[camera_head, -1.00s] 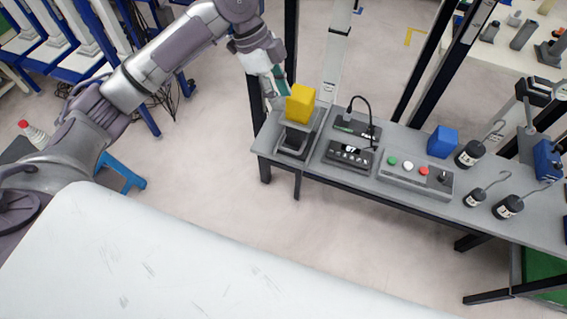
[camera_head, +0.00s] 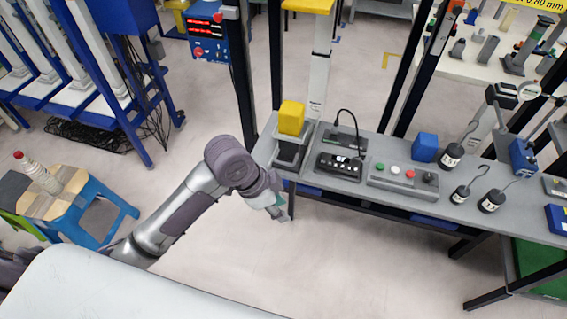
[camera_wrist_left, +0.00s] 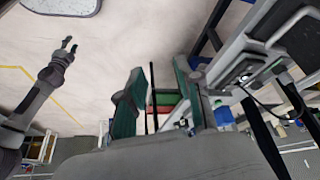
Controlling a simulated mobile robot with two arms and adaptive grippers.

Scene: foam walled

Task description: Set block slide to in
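A yellow block (camera_head: 291,118) sits on top of a dark, stepped stand (camera_head: 290,153) at the left end of the grey bench. I cannot tell from here which slide position it is in. My left gripper (camera_head: 281,212) is in front of the bench's left end, below and apart from the block. In the left wrist view its teal-padded fingers (camera_wrist_left: 160,98) are spread with a clear gap and nothing held between them. Another arm at the left of that view looks like my right one; its small gripper (camera_wrist_left: 69,45) is too small to judge.
On the bench (camera_head: 330,185), right of the stand, are a black display box (camera_head: 339,166), a button panel (camera_head: 402,175), a blue block (camera_head: 425,147) and several hooked weights (camera_head: 452,155). A blue stool (camera_head: 95,200) stands at left. Floor before the bench is clear.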

